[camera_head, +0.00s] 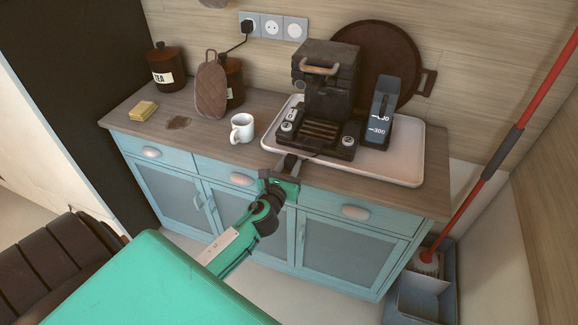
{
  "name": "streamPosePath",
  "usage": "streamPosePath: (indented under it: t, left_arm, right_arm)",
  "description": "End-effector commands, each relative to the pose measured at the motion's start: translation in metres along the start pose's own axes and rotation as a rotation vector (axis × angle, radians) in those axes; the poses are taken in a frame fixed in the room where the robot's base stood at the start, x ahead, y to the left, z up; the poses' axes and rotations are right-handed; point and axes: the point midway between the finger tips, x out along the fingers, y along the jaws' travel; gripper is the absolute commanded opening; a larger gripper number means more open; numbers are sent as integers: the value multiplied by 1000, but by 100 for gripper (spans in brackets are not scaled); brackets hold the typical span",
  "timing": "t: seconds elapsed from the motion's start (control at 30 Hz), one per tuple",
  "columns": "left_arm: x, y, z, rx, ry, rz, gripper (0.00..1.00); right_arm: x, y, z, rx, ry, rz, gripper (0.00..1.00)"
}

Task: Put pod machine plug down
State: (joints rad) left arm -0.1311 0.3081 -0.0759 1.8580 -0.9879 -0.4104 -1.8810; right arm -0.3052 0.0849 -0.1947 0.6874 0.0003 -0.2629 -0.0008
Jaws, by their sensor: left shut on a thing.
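The pod machine (330,85), dark with a tan handle, stands on a pale tray (408,165) on the counter. My left gripper (290,163) is at the tray's front edge, in front of the machine's base. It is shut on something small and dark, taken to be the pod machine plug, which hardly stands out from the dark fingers. A thin dark line that may be its cord runs from there towards the machine. My right gripper is out of view.
A white mug (242,128) stands left of the tray. A water tank (381,112) stands right of the machine. The wall sockets (272,27) hold a black plug at left.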

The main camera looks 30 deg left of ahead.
Motion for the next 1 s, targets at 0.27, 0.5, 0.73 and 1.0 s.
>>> streamPosePath:
  t: [0.27, 0.5, 0.73, 1.0]
  left_arm:
    - [0, 0, -2, 0, 0, 0, 52]
    - [0, 0, -2, 0, -1, 0, 52]
    - [-16, 0, -2, 1, 1, -1, 52]
    - [-68, 0, -2, 1, 1, -1, 52]
  right_arm:
    - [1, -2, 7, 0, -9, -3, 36]
    - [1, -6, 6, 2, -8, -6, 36]
    - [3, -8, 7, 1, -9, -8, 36]
    - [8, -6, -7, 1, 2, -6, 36]
